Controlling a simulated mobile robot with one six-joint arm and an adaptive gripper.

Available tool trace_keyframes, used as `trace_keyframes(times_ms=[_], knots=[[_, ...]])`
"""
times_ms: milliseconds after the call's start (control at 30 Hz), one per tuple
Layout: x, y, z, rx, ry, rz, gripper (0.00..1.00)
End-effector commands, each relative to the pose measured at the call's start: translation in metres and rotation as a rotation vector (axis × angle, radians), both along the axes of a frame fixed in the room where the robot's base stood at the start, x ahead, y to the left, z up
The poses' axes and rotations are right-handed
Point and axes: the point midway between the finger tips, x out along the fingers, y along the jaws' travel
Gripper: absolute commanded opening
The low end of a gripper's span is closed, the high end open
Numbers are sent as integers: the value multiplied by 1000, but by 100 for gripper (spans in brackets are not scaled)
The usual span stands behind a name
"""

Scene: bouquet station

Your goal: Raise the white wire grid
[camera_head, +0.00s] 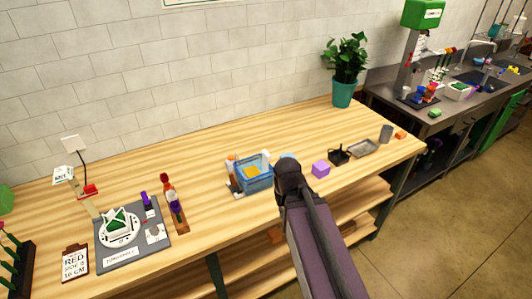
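I cannot clearly make out a white wire grid at this size. A round white dish (119,233) lies on a dark grey mat (158,245) at the left of the wooden table. A small green and white piece (115,219) sits on the dish; whether it includes wire mesh is too small to tell. My dark arm rises from the bottom centre in front of the table, well to the right of the dish. My gripper does not show.
A blue bin (258,183) stands mid-table beside my arm. A purple block (320,169), black holder (339,155) and metal tray (362,148) lie right. A clipboard (75,262) and brown rack (177,208) flank the mat.

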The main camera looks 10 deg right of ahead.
Motion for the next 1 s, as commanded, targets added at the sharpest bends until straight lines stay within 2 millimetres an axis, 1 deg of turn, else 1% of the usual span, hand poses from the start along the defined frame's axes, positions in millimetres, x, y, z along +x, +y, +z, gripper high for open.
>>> trace_keyframes(times_ms=[33,133,167,267,367,467,600,900,1000], knots=[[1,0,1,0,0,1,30],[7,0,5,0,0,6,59],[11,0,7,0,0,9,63],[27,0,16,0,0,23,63],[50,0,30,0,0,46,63],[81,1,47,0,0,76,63],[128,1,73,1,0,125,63],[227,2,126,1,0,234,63],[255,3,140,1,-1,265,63]])
